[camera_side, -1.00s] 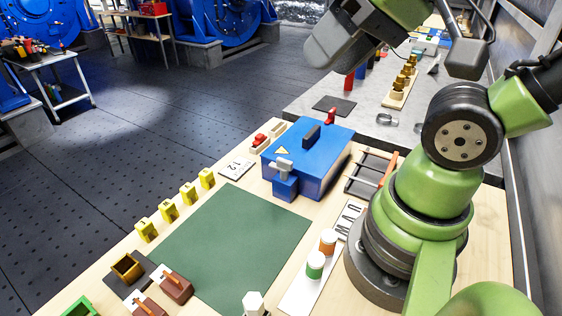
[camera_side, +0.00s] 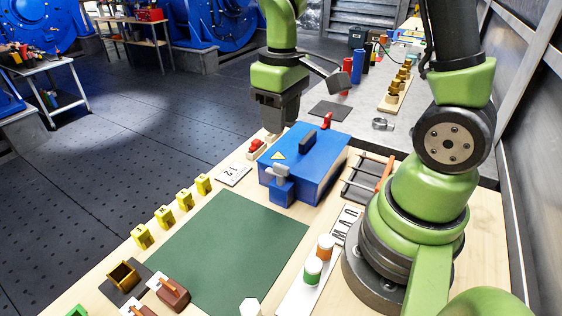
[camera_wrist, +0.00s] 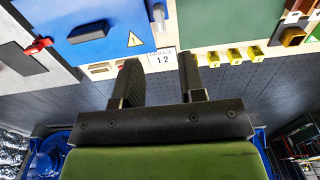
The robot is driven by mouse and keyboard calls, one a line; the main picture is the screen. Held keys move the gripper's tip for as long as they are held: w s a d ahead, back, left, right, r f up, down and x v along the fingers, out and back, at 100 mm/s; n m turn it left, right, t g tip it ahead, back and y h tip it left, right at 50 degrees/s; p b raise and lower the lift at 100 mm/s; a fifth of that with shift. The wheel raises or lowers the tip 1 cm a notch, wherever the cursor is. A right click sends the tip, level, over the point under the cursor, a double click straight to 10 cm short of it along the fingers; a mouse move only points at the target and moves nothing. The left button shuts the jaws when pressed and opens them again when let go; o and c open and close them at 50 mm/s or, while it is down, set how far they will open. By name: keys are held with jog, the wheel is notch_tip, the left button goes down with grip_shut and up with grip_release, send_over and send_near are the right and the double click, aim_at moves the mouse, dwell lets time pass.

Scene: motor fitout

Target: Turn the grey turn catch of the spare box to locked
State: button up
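The blue box (camera_side: 312,165) sits on the light wooden bench, with a dark handle (camera_side: 308,141) on its lid and a yellow warning triangle. A grey catch (camera_side: 279,170) sits on a small blue block (camera_side: 281,190) at the box's near side. A grey part at the top of the wrist view (camera_wrist: 157,14) looks like the same catch. Whether it is locked, I cannot tell. My gripper (camera_side: 272,127) hangs beyond the box's far left corner, pointing down. In the wrist view its two fingers (camera_wrist: 160,64) are apart with nothing between them.
A red part (camera_side: 327,120) is by the box's far edge. A red-and-cream piece (camera_side: 255,148) and a number card (camera_side: 233,175) lie left of the box. Several yellow blocks (camera_side: 165,216) line the bench edge. The green mat (camera_side: 228,245) is clear.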

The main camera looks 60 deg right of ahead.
aim_at(281, 166)
notch_tip(281, 166, down, 10)
jog(key=shift+f, duration=0.15)
dwell(0.4)
grip_shut()
